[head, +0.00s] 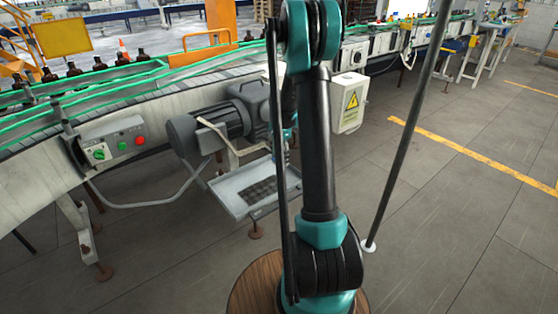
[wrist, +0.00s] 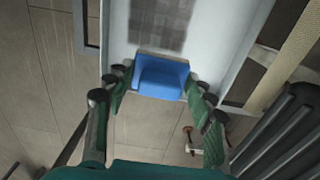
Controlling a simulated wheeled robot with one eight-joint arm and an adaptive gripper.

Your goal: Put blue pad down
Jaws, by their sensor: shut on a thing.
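The blue pad (wrist: 160,78) shows in the wrist view, a small block with a raised edge. My gripper (wrist: 161,88) is shut on it, with one green finger at each side. The pad is over the near edge of a light grey tray (wrist: 205,30). I cannot tell whether the pad touches the tray. In the head view the tray (head: 231,203) hangs below the conveyor, with a dark grid patch on its floor. The pad is hidden in the head view, and my arm covers most of the gripper there.
A grey motor (head: 215,128) sits above the tray beside the conveyor (head: 110,110). A control box with red and green buttons (head: 110,143) is to its left. Amber bottles (head: 73,69) stand on the belt. A white box with a warning sign (head: 349,103) is to the right. Floor is open at right.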

